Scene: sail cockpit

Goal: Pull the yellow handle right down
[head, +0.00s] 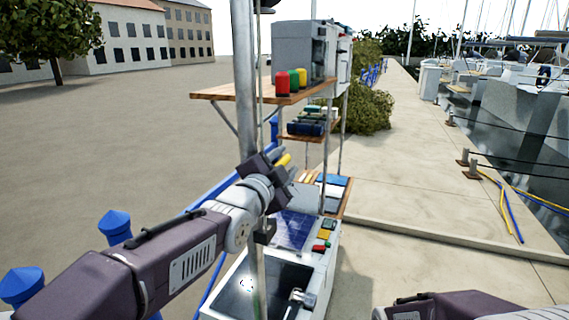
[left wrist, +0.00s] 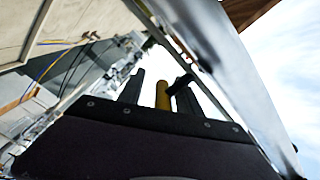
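The yellow handle (head: 284,160) shows as a short yellow piece beside the grey mast, at my left gripper (head: 272,172). In the left wrist view the yellow handle (left wrist: 163,95) stands between the two dark fingers of my left gripper (left wrist: 160,92). The fingers are apart, with a narrow gap on the handle's left side; contact on its right side is hard to tell. A dark piece crosses near the handle's upper part. In the head view the gripper body hides much of the handle.
The grey mast (head: 244,80) rises close beside my left gripper. A wooden shelf (head: 220,95) with red, green and yellow cups stands above and behind it. A white console (head: 310,270) with dark panels lies below. The concrete quay (head: 420,190) to the right is open.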

